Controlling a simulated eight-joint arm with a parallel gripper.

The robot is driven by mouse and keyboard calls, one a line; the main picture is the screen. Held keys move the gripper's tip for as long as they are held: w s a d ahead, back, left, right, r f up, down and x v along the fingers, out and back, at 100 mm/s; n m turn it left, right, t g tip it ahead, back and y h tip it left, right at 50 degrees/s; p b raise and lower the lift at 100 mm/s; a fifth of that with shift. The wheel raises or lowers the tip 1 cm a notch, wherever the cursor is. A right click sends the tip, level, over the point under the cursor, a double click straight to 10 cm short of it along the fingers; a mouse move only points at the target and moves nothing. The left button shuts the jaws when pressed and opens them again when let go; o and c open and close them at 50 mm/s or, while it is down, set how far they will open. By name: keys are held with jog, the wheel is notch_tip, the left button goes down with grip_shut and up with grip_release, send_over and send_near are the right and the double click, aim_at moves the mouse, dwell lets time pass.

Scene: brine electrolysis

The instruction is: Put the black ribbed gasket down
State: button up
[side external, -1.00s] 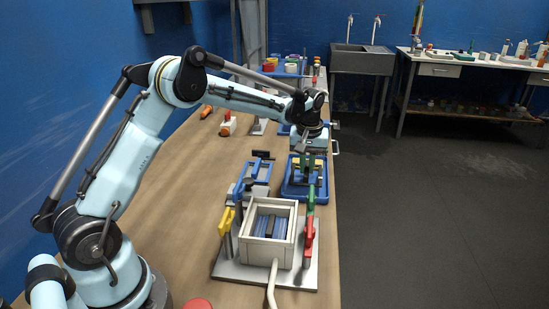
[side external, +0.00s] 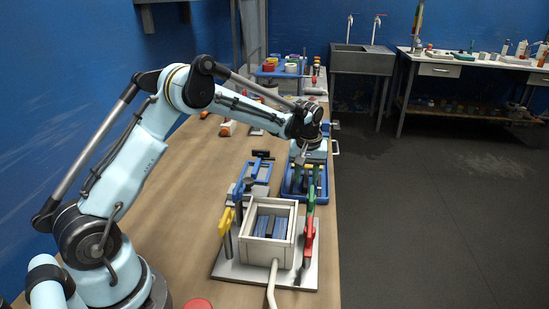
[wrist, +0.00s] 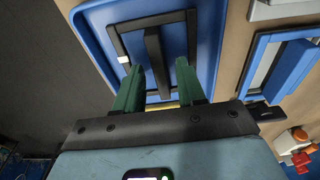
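My gripper (wrist: 159,66) has two green fingers spread apart, pointing down over a blue tray (wrist: 207,30). It also shows in the side view (side external: 307,168), low over the same tray (side external: 291,190). The black ribbed gasket (wrist: 152,45) is a dark rectangular frame with a thick rib across its middle, and it appears to lie in the tray. The rib is between my fingers, with a visible gap on each side. In the side view I cannot make out the gasket clearly.
A cell box (side external: 268,228) with blue plates stands on a metal base nearer the camera, with yellow, green and red clamps beside it. A blue frame fixture (side external: 254,178) is left of the tray.

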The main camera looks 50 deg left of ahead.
aim_at(306, 181)
jog(key=shift+r, duration=0.1)
notch_tip(306, 181, up, 12)
jog(key=s+d+f, duration=0.1)
jog(key=s+d+r+m+t, duration=0.35)
jog(key=s+d+r, duration=0.2)
jog(key=s, duration=0.45)
jog(key=s+d+f+m+t, duration=0.1)
jog(key=s+f+m, duration=0.1)
jog(key=s, duration=0.4)
jog(key=s+d+f+m+t+h, duration=0.1)
jog(key=s+d+f+m, duration=0.1)
jog(key=s, duration=0.3)
jog(key=shift+s+d+m+t, duration=0.25)
jog(key=shift+s+m+t, duration=0.15)
jog(key=shift+m, duration=0.35)
